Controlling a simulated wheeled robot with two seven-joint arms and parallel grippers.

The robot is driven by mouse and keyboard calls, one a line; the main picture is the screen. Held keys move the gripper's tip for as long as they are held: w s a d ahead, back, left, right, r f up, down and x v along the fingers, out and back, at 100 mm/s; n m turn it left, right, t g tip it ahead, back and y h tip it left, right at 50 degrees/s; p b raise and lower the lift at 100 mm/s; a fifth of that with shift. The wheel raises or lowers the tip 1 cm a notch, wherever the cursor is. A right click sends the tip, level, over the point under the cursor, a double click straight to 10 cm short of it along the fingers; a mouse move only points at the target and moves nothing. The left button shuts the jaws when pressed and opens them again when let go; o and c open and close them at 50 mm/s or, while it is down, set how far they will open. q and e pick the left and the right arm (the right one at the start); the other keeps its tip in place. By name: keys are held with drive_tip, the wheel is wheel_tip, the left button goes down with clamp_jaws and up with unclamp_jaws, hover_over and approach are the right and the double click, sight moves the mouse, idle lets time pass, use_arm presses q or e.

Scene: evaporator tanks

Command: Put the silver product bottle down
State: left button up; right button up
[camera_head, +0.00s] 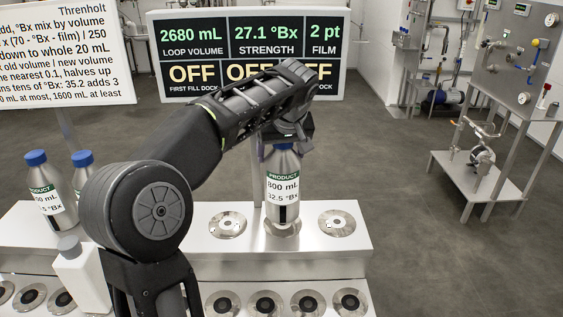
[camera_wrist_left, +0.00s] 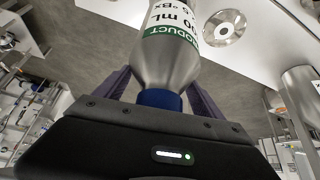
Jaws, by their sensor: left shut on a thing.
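The silver product bottle (camera_head: 283,185) hangs upright under my left gripper (camera_head: 284,136), its label reading PRODUCT, 800 mL and partly hidden 32.5 °Bx. My left gripper is shut on it at the blue cap; the left wrist view shows the cap (camera_wrist_left: 159,98) between the two dark fingers, with the silver body (camera_wrist_left: 165,62) beyond. The bottle's base is right over the middle round metal disc (camera_head: 282,238) of the shelf; I cannot tell whether it touches. My right gripper is not in view.
Empty round discs lie left (camera_head: 228,224) and right (camera_head: 337,223) of the bottle on the steel shelf (camera_head: 355,243). Several dark-centred discs (camera_head: 308,304) line the lower step. Silver bottles (camera_head: 45,190) and a white bottle (camera_head: 82,278) stand at left, near my arm. A display panel (camera_head: 250,50) is behind.

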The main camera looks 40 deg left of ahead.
sight(285, 147)
use_arm(q)
drive_tip(key=shift+f+p, duration=0.4)
drive_tip(key=shift+f, duration=1.35)
drive_tip(key=shift+f, duration=0.2)
drive_tip(key=o, duration=1.9)
drive_tip(key=shift+r, duration=0.2)
drive_tip(key=b+v, duration=0.1)
drive_tip(key=v, duration=1.1)
